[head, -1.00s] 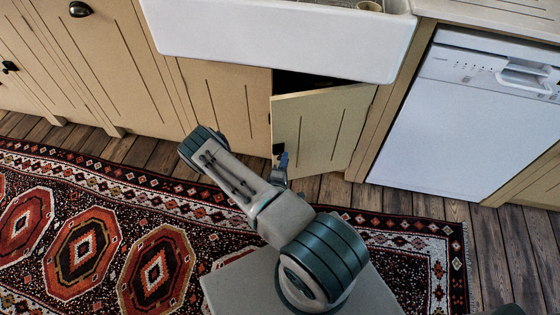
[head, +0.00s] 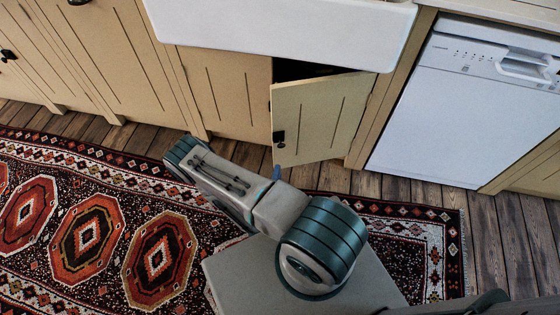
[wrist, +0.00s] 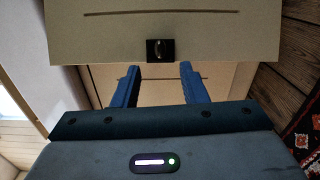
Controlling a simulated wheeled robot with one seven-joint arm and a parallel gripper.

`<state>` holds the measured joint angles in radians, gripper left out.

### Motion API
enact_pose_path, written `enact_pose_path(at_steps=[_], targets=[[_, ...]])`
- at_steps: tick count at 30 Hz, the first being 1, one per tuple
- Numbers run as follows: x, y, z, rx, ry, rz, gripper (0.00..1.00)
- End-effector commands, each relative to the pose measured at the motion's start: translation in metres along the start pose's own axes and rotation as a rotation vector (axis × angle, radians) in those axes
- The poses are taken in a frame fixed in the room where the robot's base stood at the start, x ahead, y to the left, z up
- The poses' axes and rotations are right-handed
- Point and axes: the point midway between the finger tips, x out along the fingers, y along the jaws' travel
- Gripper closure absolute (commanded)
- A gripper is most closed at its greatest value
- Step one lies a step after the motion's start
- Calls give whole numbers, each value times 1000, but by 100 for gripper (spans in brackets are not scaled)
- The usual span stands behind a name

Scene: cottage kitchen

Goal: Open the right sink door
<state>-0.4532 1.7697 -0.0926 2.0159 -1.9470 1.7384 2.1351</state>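The right sink door (head: 318,118), a cream panel under the white sink, stands partly open, with a dark gap above it. Its hinge side is on the right. Its small black handle (head: 279,140) is near the free left edge. My gripper (head: 277,172) is mostly hidden behind my arm in the head view; a blue fingertip shows just below the handle. In the wrist view, my gripper (wrist: 160,68) has its two blue fingers apart with nothing between them. The black handle (wrist: 160,50) lies just beyond the fingertips, centred on the gap.
The left sink door (head: 228,92) is closed. A white dishwasher (head: 470,110) stands to the right. A white sink front (head: 280,30) overhangs the doors. A patterned rug (head: 90,235) covers the wooden floor (head: 400,188). Floor in front of the dishwasher is clear.

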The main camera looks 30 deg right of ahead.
Motion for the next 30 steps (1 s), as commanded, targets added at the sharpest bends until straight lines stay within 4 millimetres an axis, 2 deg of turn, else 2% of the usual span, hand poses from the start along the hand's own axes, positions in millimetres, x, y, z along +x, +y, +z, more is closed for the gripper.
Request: enact_pose_path(at_steps=[3, 6, 14, 15, 19, 20, 23, 30], targets=[[-14, 0, 0, 0, 0, -2, 61], [-20, 0, 1, -1, -1, -1, 61], [-22, 0, 1, -1, -2, 0, 61], [-22, 0, 1, -1, -2, 0, 64], [-19, 5, -1, -3, -18, 6, 100], [-17, 8, -2, -6, -30, 10, 100], [-8, 28, -4, -24, -102, 30, 100], [17, 108, 1, -96, -417, 40, 100]])
